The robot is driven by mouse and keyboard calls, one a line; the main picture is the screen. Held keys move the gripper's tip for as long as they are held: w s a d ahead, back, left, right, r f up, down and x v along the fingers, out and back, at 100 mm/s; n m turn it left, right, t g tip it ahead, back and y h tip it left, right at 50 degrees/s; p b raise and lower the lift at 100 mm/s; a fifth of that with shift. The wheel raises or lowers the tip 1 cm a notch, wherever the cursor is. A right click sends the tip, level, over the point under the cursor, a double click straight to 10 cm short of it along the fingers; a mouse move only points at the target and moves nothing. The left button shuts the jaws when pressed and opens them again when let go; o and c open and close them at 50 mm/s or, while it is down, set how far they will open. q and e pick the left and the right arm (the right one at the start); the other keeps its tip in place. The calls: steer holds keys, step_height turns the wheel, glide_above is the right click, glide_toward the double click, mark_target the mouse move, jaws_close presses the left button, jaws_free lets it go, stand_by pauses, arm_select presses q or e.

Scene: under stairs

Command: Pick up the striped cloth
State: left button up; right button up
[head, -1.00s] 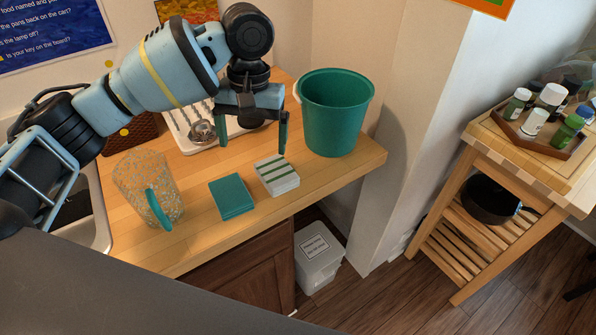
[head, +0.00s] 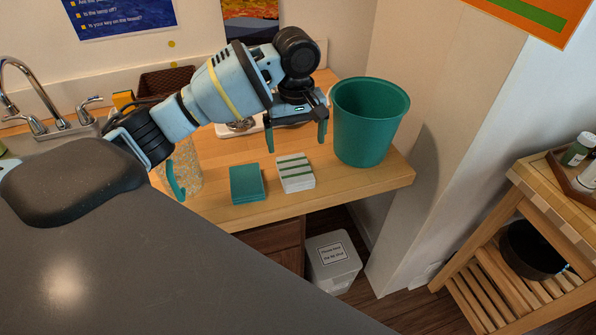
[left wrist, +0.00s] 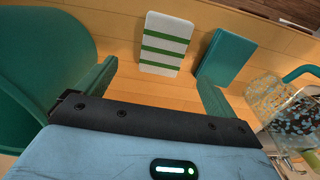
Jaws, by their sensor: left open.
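The striped cloth (head: 295,173) is a folded white stack with green stripes, lying on the wooden counter. In the left wrist view the striped cloth (left wrist: 165,43) lies ahead of and between my finger lines. My left gripper (head: 296,138) is open and empty, with its fingers pointing down, above and behind the cloth. Its two green fingers also show in the left wrist view (left wrist: 158,85). A plain teal folded cloth (head: 247,183) lies just left of the striped one. My right gripper is not in view.
A green bucket (head: 366,122) stands close to the right of my left gripper. A speckled pitcher (head: 189,170) with a teal handle stands to the left, partly hidden. The counter (head: 345,184) is clear between the striped cloth and its front edge.

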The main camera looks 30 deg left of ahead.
mark_target(294, 167)
arm_select(q)
steer(key=shift+s+a+f+b, duration=0.1)
steer(key=shift+s+f+b, duration=0.05)
steer(key=shift+f, duration=1.8)
steer(key=shift+s+f+b, duration=0.1)
steer(key=shift+f+b, duration=0.05)
steer(key=shift+f, duration=1.75)
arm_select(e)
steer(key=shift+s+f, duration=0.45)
arm_select(q)
steer(key=c, duration=1.1)
steer(key=shift+o, duration=0.2)
steer(key=shift+r, duration=0.1)
